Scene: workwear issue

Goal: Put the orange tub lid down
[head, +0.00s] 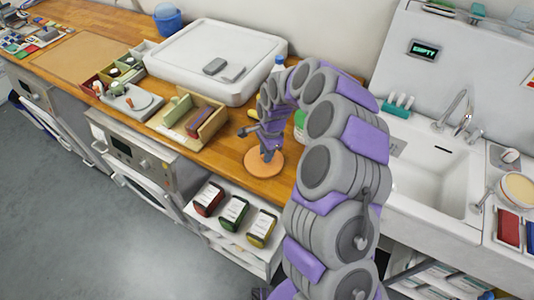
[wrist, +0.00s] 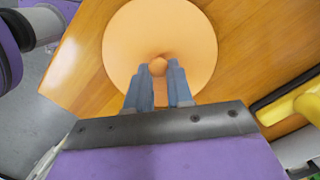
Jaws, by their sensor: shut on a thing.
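The orange tub lid (wrist: 155,28) is a flat round disc with a small knob in its middle. My gripper (wrist: 159,70) is shut on the knob in the wrist view. In the head view the lid (head: 264,163) is level at or just above the wooden counter (head: 228,158), near its front edge. My gripper (head: 267,151) is above the lid, pointing down. I cannot tell whether the lid touches the wood. No tub that clearly matches the lid shows.
A wooden tray (head: 208,128) with items is left of the lid. A yellow object (wrist: 290,102) lies on the right in the wrist view. A white sink (head: 428,165) is to the right. Three labelled packs (head: 234,211) stand on a shelf below the counter.

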